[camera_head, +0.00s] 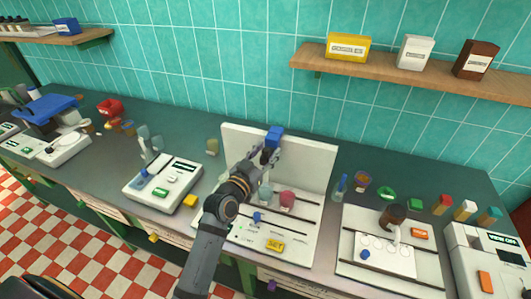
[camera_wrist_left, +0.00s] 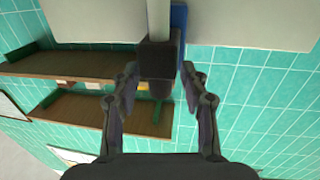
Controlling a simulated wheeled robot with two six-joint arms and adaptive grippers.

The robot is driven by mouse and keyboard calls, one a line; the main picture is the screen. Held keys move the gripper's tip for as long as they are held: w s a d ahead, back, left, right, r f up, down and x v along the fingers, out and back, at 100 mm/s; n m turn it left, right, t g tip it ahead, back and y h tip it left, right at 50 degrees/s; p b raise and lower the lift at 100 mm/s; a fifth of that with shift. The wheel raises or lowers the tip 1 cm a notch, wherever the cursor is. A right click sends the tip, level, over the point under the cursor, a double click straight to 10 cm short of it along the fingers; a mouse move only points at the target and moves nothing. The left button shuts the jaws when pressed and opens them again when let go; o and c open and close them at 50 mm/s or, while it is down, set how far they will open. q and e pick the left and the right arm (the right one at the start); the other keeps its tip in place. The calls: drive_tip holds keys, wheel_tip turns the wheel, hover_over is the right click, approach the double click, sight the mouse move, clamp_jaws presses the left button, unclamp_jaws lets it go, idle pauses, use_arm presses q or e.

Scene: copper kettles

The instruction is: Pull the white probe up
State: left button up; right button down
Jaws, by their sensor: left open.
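A white rod, which looks like the white probe (camera_wrist_left: 157,18), shows in the left wrist view with a dark block (camera_wrist_left: 157,58) at its end. A blue piece (camera_wrist_left: 180,25) lies just beside it; a blue block (camera_head: 274,136) shows at the top of the white upright panel (camera_head: 315,165) in the head view. My left gripper (camera_head: 264,156) is in front of this panel, just below the blue block. In the left wrist view my left gripper (camera_wrist_left: 160,74) is open, with its fingers on either side of the dark block. The probe's shaft is not clear in the head view. My right gripper is not in view.
Below the panel, a white base holds a pink cup (camera_head: 287,199), a blue knob (camera_head: 257,217) and a yellow SET button (camera_head: 275,245). A white scale-like device (camera_head: 163,182) stands left. A white station (camera_head: 390,255) with a brown-topped part stands right. A shelf (camera_head: 410,75) hangs above.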

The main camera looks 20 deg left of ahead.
use_arm(q)
drive_tip(key=shift+s, duration=0.15)
drive_tip(key=s+a, duration=0.2)
drive_tip(key=s, duration=0.9)
drive_tip(key=shift+s+a, duration=0.15)
drive_tip(key=shift+s, duration=0.15)
